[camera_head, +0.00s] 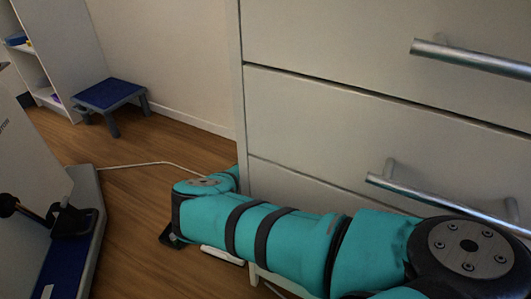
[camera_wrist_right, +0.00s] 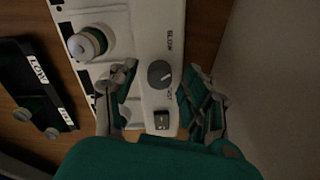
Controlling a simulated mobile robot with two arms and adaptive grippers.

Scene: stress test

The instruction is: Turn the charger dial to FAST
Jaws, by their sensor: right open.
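The charger (camera_wrist_right: 148,20) is a white strip in the right wrist view. It carries a round grey dial (camera_wrist_right: 160,74) with the word SLOW printed above it; a label below the dial is partly legible. The dial's exact pointer direction is hard to tell. A dark rocker switch (camera_wrist_right: 162,120) sits below the dial. My right gripper (camera_wrist_right: 159,79) is open, its two fingers on either side of the dial, with visible gaps. Whether the fingertips are at dial height is unclear. In the head view my right arm hides most of the charger. My left gripper is not in view.
A round-topped cell (camera_wrist_right: 88,43) sits on the charger's left part. A dark tray (camera_wrist_right: 30,85) labelled LOW lies left of it. A white drawer cabinet (camera_head: 340,135) stands beside my right arm. A blue step stool (camera_head: 108,94) stands on open wooden floor.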

